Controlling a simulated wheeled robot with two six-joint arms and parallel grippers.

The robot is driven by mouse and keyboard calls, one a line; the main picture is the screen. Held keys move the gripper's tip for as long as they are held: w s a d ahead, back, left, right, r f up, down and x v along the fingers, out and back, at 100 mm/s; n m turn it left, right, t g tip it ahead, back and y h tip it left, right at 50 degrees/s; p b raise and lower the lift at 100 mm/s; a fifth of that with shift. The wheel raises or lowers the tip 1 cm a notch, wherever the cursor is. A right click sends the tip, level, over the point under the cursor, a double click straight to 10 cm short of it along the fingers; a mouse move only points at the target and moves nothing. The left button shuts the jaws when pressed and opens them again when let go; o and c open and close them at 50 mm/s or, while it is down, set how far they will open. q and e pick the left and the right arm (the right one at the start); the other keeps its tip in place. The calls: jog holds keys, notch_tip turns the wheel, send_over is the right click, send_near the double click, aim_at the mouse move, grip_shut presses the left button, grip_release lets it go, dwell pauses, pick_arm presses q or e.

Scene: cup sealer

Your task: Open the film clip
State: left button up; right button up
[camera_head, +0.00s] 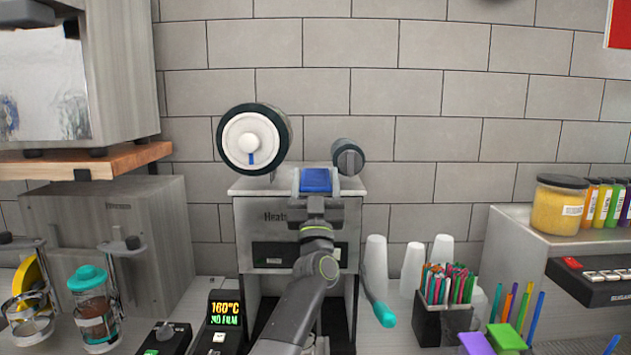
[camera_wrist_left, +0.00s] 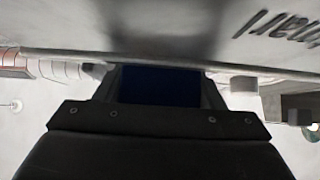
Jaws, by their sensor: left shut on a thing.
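The cup sealer (camera_head: 247,217) is a grey metal machine in the middle, against the tiled wall. The film clip (camera_head: 316,180) is a blue piece at its top front, between a large film roll (camera_head: 252,142) and a smaller dark roller (camera_head: 348,157). My left gripper (camera_head: 316,202) reaches up from below and is shut on the clip. In the left wrist view, the blue clip (camera_wrist_left: 160,86) sits between the dark sides of the gripper, close under the metal machine. The fingertips are partly hidden. My right gripper is not in view.
A lever with a teal grip (camera_head: 380,312) hangs at the sealer's right. White cup stacks (camera_head: 411,268) and a black holder of colored straws (camera_head: 446,310) stand further right. A display (camera_head: 225,312) reads 160°C, NO FILM. A jar with a teal lid (camera_head: 88,290) stands left.

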pick_arm(q)
jog(key=n+y+p, duration=0.1)
jog(key=n+y, duration=0.1)
jog(key=shift+r+n+y+p, duration=0.35)
jog(key=shift+n+y+p, duration=0.05)
jog(key=shift+r+n+g+y+p, duration=0.1)
jog(key=shift+n+g+y+p, duration=0.25)
jog(key=shift+n+y, duration=0.8)
jog(key=shift+a+n+g+y+p, duration=0.15)
jog(key=shift+n+g+y, duration=0.3)
jog(key=shift+n+y, duration=0.65)
jog(key=shift+a+n+g+y+p, duration=0.15)
jog(key=shift+n+g+y, duration=0.25)
jog(key=shift+n+y, duration=0.6)
